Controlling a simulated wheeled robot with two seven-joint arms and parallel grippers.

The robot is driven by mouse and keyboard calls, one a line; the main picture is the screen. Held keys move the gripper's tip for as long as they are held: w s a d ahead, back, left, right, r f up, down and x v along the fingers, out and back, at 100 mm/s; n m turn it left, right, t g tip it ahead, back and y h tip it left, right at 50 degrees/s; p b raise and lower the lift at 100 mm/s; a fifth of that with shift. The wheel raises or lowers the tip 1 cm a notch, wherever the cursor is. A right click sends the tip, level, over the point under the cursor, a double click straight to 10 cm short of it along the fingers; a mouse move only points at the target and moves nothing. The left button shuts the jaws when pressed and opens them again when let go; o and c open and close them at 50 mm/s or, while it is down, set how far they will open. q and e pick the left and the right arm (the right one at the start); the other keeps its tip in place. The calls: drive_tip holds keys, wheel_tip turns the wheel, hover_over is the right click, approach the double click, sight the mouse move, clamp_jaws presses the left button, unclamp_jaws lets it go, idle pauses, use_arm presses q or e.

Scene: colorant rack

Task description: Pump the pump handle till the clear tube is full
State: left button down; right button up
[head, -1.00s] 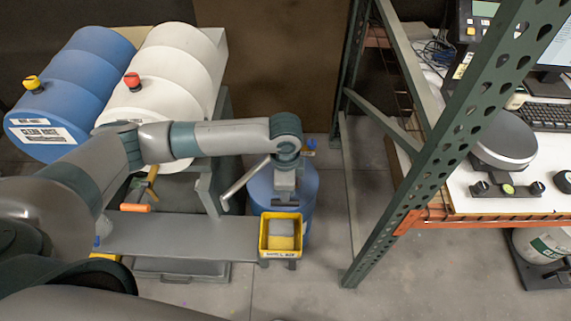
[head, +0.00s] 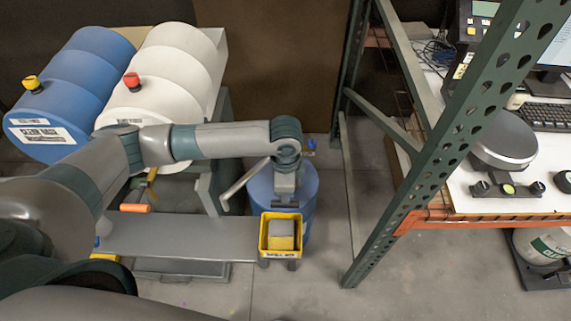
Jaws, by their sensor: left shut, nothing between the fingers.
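My left gripper (head: 286,203) hangs fingers-down over a blue drum (head: 308,197) on the floor, just behind the yellow bin. It is shut and empty. A pale grey rod (head: 243,179), which looks like the pump handle, slants down to the left from beside my left wrist. My wrist hides its upper end, and I cannot tell whether the gripper touches it. I cannot make out the clear tube. My right gripper is out of view.
A small yellow bin (head: 265,240) stands at the end of a grey bench (head: 175,240). Blue (head: 75,75) and white (head: 175,65) drums lie at the back left. A green rack post (head: 425,155) blocks the right. An orange handle (head: 135,208) sticks out below the drums.

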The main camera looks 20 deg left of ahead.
use_arm(q)
drive_tip(key=shift+s+f+b, duration=0.15)
drive_tip(key=shift+f+b, duration=0.2)
drive_tip(key=shift+f, duration=1.35)
idle(1.9)
wheel_tip(320, 180, up, 4)
drive_tip(key=p, duration=0.3)
drive_tip(key=shift+f, duration=0.2)
wheel_tip(320, 180, up, 2)
drive_tip(key=shift+r+p, duration=0.2)
drive_tip(key=shift+p, duration=0.3)
drive_tip(key=shift+r, duration=0.35)
wheel_tip(320, 180, up, 7)
drive_tip(key=shift+r, duration=0.2)
